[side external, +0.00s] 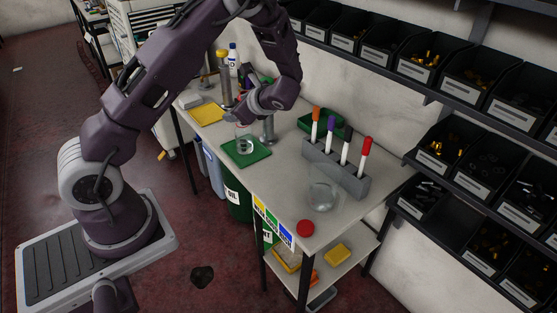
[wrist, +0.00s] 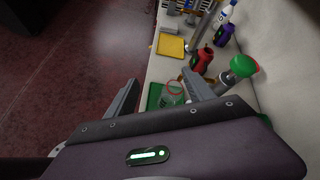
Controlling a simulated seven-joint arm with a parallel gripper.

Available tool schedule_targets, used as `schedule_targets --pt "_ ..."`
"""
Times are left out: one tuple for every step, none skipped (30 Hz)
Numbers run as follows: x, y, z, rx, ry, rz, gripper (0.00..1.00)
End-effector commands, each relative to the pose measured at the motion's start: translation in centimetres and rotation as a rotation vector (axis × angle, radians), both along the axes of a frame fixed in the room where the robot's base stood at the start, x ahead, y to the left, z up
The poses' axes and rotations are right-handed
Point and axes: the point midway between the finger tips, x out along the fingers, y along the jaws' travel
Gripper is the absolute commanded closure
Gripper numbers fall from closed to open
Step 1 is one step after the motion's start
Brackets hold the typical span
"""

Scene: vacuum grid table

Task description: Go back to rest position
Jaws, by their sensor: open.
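My gripper (side external: 241,116) is over the table, above the green mat (side external: 246,152). In the wrist view its two fingers (wrist: 160,93) are spread apart. A clear glass jar (side external: 244,145) stands on the mat below the gripper. In the wrist view the jar (wrist: 172,94) shows between the fingers, with a red ring at its top. I cannot tell whether the fingers touch the jar. My arm reaches from the base at the left over to the table.
A grey rack (side external: 335,168) with several markers, a clear round container (side external: 322,194) and a red lid (side external: 305,228) are at the table's near end. A yellow mat (side external: 207,113) lies farther back. Shelves of black bins (side external: 468,77) line the right wall.

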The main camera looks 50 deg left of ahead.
Motion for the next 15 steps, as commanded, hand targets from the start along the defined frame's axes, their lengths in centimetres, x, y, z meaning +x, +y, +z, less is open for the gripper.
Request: schedule_targets --pt "-1.6 -1.7 2.9 -0.077 -0.112 0.088 0.38" --pt "-2.7 -2.9 4.4 -0.129 -0.175 0.146 0.38" --pt "-4.2 -4.6 6.2 -0.202 -0.261 0.218 0.38" --pt "-5.4 -5.9 7.4 -0.257 -0.321 0.270 0.38" --pt "-6.6 -7.3 8.6 -0.315 -0.380 0.319 0.38" --pt "-8.2 -9.2 10.0 -0.393 -0.459 0.382 0.38" --pt "-9.5 -10.7 11.0 -0.453 -0.514 0.428 0.38" --pt "-10.7 -12.2 12.0 -0.514 -0.568 0.471 0.38" --pt "-12.4 -14.2 13.1 -0.596 -0.636 0.525 0.38" --pt "-13.6 -15.6 13.9 -0.660 -0.686 0.564 0.38" --pt "-14.8 -17.1 14.5 -0.722 -0.731 0.601 0.38" --pt "-16.4 -18.9 15.3 -0.802 -0.786 0.643 0.38" --pt "-17.4 -20.2 15.7 -0.859 -0.822 0.673 0.38" --pt "-18.4 -21.3 16.1 -0.912 -0.854 0.698 0.38" --pt "-19.5 -22.7 16.5 -0.977 -0.891 0.727 0.38"
